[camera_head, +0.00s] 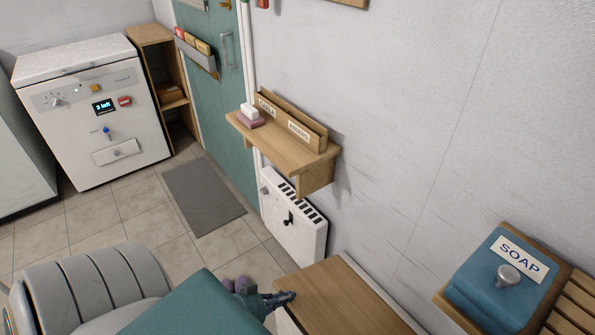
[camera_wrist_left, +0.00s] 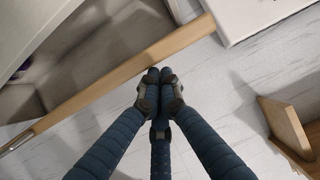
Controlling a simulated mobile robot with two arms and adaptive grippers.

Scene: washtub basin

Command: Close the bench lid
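The bench's wooden lid (camera_head: 335,295) is at the bottom middle of the head view, beside the wall, with a pale strip along its wall side. I cannot tell there whether it lies fully down. My left gripper (camera_head: 287,297) is at the lid's left edge, its dark fingers overlapping that edge. In the left wrist view its blue fingers (camera_wrist_left: 159,75) are drawn together with nothing seen between them. A long wooden edge (camera_wrist_left: 110,82) crosses just beyond the fingertips, and a grey hollow (camera_wrist_left: 90,55) shows behind it. Contact is unclear. My right gripper is not in view.
A wooden wall shelf (camera_head: 285,148) and a white heater (camera_head: 293,222) are beyond the bench. A blue soap box (camera_head: 497,285) sits on a wooden stand at the right. A washing machine (camera_head: 95,105) stands far left. A grey mat (camera_head: 203,193) lies on open floor.

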